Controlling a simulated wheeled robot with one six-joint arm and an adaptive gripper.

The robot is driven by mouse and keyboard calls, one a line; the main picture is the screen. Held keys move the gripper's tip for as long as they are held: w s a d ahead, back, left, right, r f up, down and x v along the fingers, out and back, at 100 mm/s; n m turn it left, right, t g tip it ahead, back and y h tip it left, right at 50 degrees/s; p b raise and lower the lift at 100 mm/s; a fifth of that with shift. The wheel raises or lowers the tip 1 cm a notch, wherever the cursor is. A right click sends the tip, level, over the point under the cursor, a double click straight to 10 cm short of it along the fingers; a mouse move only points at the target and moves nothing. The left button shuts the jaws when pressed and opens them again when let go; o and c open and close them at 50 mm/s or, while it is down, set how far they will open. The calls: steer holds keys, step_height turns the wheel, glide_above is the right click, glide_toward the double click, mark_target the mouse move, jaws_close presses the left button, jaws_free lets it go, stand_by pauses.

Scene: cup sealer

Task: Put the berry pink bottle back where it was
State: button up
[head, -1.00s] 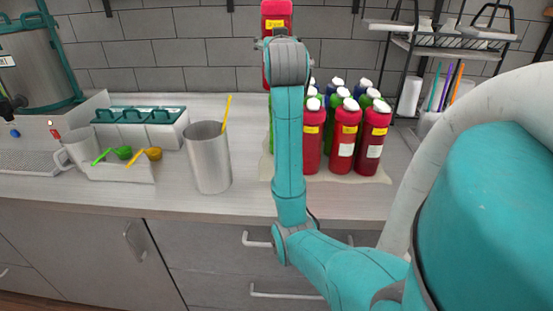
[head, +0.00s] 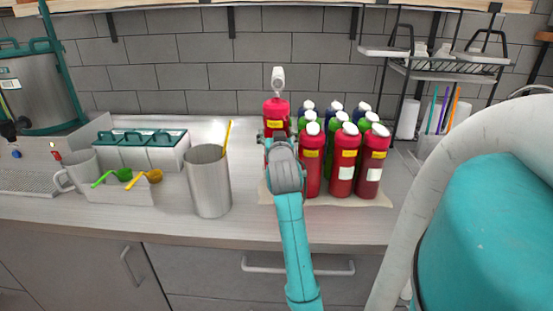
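The berry pink bottle (head: 275,108) is upright with its white cap showing and a yellow label on its front. My gripper (head: 277,138) is around its body, seen from behind; my wrist hides the bottle's lower part. The bottle is at the left end of the group of bottles, over the left part of the pale mat (head: 350,200). I cannot tell whether its base touches the mat. Red bottles (head: 342,160) stand in the front row to its right, with green and blue bottles behind them.
A steel pitcher (head: 209,185) with a yellow stirrer stands left of my arm. Further left are a white container with teal lids (head: 140,150), scoops and a mug (head: 78,172). A wire rack (head: 440,65) is at the back right. Counter between pitcher and wall is clear.

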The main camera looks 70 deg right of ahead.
steer(key=shift+f, duration=4.15)
steer(key=o, duration=1.6)
steer(key=shift+f, duration=0.1)
steer(key=shift+a, duration=0.1)
steer(key=v, duration=0.7)
steer(key=r+v, duration=0.1)
steer(key=v, duration=0.2)
steer(key=shift+s+a, duration=0.25)
steer(key=shift+s, duration=0.1)
steer(key=shift+f, duration=0.1)
